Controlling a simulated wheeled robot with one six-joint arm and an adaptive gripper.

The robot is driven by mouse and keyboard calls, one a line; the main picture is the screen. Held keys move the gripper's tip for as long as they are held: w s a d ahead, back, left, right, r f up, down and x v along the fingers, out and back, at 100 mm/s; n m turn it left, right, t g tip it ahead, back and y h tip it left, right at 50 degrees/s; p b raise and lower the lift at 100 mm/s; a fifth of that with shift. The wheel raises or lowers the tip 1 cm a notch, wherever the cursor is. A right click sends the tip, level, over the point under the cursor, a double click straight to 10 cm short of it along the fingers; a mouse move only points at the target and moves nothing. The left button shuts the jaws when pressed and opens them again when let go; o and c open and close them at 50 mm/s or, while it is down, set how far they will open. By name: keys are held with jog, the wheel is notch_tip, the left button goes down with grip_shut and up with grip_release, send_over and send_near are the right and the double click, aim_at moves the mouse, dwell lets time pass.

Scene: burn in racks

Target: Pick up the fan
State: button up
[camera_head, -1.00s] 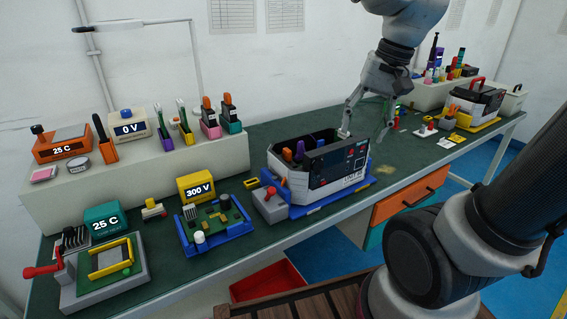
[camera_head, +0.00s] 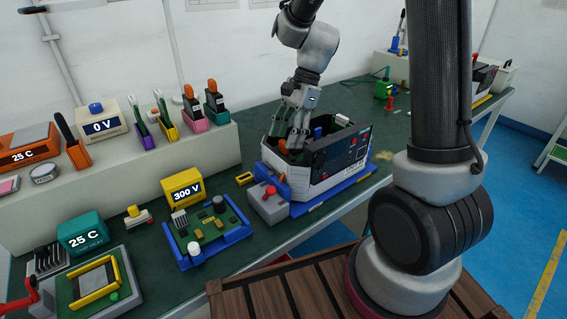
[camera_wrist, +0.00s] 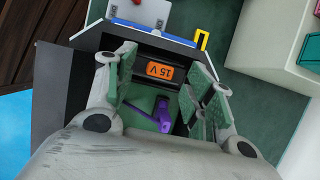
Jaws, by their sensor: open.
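A white and dark instrument case (camera_head: 338,160) with an open top sits on a blue tray on the green bench. My gripper (camera_head: 290,143) points down over the left part of its opening, fingers apart. In the wrist view my open gripper (camera_wrist: 160,92) frames the case interior, with a purple part (camera_wrist: 163,113) between and below the fingers and an orange 15 V label (camera_wrist: 160,71) on the inner wall. I cannot tell whether the purple part belongs to the fan; no fan is plainly recognisable. Fingers and case walls hide part of the interior.
A circuit board on a blue frame (camera_head: 208,231) and a yellow 300 V box (camera_head: 183,187) lie further left. A long pale shelf (camera_head: 150,178) runs behind. Bench right of the case is mostly clear.

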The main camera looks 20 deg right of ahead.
jog(key=shift+x, duration=0.9)
grip_shut()
jog(key=shift+r, duration=0.1)
